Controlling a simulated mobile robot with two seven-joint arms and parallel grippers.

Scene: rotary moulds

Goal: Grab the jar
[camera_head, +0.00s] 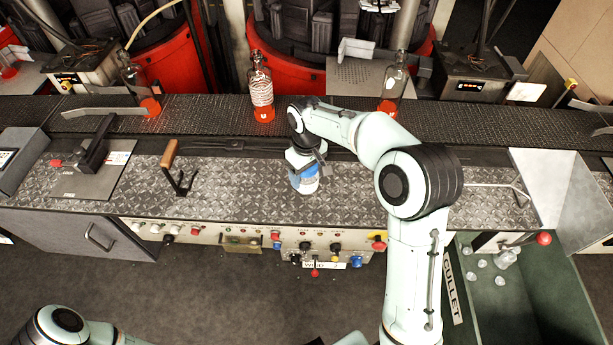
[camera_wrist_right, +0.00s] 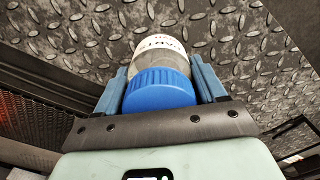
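The jar (camera_head: 305,182) is white with a blue lid. It stands upright on the diamond-plate bench in front of the conveyor. My right gripper (camera_head: 306,170) reaches down over it from above, with a blue finger on each side. In the right wrist view the jar's blue lid (camera_wrist_right: 158,92) lies between the two fingers of my right gripper (camera_wrist_right: 160,80), with its lettered white body beyond. The fingers are very close to the jar; whether they press on it cannot be told. Part of my left arm shows at the bottom left, but its gripper is out of view.
A bottle with a glowing red base (camera_head: 262,88) stands on the conveyor (camera_head: 210,115) behind the jar, with others left and right. A wooden-handled lever (camera_head: 170,155) stands left on the bench (camera_head: 235,185). A green cullet bin (camera_head: 530,300) is at the lower right.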

